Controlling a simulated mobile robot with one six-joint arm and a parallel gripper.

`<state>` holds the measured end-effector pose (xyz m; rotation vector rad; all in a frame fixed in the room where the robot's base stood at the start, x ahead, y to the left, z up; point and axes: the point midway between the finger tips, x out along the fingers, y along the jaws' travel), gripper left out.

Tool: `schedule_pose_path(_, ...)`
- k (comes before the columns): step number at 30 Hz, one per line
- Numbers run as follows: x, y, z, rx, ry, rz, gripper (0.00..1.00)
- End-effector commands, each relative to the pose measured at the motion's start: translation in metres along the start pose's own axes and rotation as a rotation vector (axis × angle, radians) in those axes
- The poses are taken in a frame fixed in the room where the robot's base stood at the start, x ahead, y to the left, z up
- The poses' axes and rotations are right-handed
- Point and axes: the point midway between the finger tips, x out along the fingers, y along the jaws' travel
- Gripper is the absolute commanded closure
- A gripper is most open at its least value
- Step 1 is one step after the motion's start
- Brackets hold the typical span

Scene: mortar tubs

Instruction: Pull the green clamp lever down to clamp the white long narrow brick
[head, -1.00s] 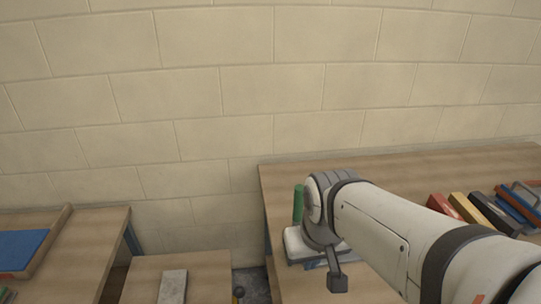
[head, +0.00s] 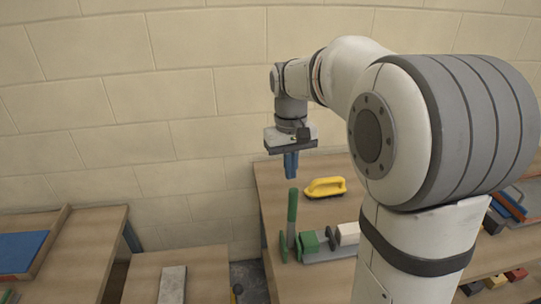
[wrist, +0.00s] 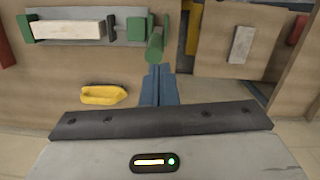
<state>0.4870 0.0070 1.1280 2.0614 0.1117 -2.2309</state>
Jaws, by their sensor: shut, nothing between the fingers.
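The green clamp lever (head: 292,218) stands upright at the left end of the clamp in the head view. In the wrist view the lever (wrist: 156,42) points toward the camera. The white long narrow brick (head: 348,233) lies in the clamp, partly hidden by my arm; in the wrist view the brick (wrist: 68,30) shows along the clamp's grey base, between green and dark end pieces. My gripper (head: 291,174) points down with its blue fingers shut and empty. It appears just above the lever's top, apart from it. In the wrist view my fingertips (wrist: 158,70) are close to the lever.
A lower wooden bench (head: 205,275) with a grey-white slab (head: 172,284) stands to the left, beyond a gap. Coloured bricks sit at the right. A block wall stands behind.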

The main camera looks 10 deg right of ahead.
Motion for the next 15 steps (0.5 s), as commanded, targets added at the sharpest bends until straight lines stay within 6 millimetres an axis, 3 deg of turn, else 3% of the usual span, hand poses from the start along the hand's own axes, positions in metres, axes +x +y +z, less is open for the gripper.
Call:
schedule_pose_path(1, -0.008, 0.001, -0.020, -0.013, -0.032, 0.000, 1.00)
schedule_pose_path(6, -0.014, 0.002, -0.066, -0.047, -0.113, -0.002, 1.00)
schedule_pose_path(10, -0.014, 0.002, -0.085, -0.063, -0.150, -0.003, 1.00)
schedule_pose_path(15, -0.013, 0.002, -0.093, -0.070, -0.166, -0.004, 1.00)
